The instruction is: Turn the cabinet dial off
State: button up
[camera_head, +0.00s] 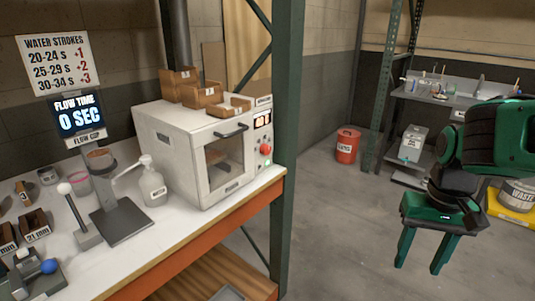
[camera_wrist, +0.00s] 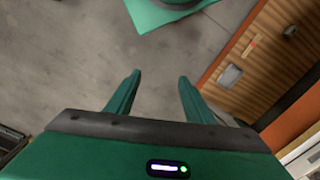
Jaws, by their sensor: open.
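The white cabinet (camera_head: 178,150) stands on the bench in the head view, with a windowed door and a dark handle. Its right-hand panel carries a lit orange display (camera_head: 263,119), a red dial (camera_head: 265,149) and a small green spot below the dial. The dial's setting is too small to read. My gripper (camera_head: 420,258) hangs at the right of the head view, pointing down, well apart from the cabinet. Its two green fingers are spread with nothing between them. The wrist view also shows the open fingers (camera_wrist: 152,90) above the grey floor; the dial is not visible there.
A green rack post (camera_head: 287,140) rises just right of the cabinet. A red bucket (camera_head: 346,145) stands on the floor behind. Floor between bench and gripper is clear.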

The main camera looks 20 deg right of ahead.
jog(key=m+t+y, duration=1.1)
jog(key=m+t, duration=0.3)
jog(key=m, duration=0.2)
send_near(269, 151)
jog(key=x, duration=0.9)
